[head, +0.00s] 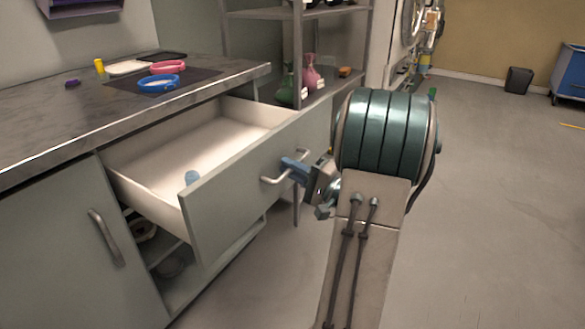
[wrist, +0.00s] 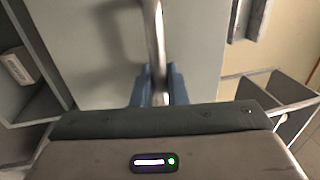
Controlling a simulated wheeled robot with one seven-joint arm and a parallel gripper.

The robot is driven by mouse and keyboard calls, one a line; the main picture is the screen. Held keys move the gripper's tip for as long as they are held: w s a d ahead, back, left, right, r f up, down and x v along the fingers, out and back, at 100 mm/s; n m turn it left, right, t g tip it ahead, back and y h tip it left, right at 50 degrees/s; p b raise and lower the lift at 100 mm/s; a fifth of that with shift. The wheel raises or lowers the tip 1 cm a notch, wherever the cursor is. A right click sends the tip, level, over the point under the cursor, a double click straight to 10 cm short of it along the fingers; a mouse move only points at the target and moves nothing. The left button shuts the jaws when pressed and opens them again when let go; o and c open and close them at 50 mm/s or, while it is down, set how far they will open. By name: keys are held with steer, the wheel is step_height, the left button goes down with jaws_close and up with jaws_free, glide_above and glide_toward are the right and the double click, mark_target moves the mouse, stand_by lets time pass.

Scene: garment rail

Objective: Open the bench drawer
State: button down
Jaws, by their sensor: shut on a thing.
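The bench drawer (head: 243,177) is pulled well out from under the worktop, and its pale inside shows. A light blue round thing (head: 192,177) lies inside, near the front. A metal bar handle (head: 274,181) is fixed to the drawer's front; it also shows in the wrist view (wrist: 155,35). My gripper (head: 293,168) is at the handle, with its blue fingers shut on the bar. In the wrist view the fingers (wrist: 159,85) sit on both sides of the bar.
The worktop (head: 50,115) holds a blue ring (head: 159,83), a pink ring (head: 167,67) and a yellow cylinder (head: 99,66). A closed cabinet door (head: 75,245) is at left. Open shelves (head: 335,55) stand behind.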

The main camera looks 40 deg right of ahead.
steer(key=shift+v, duration=0.75)
steer(key=shift+r, duration=0.1)
steer(key=c, duration=1.8)
jaws_free()
steer(key=p+v, duration=0.2)
steer(key=v, duration=1.2)
steer(key=shift+r, duration=0.1)
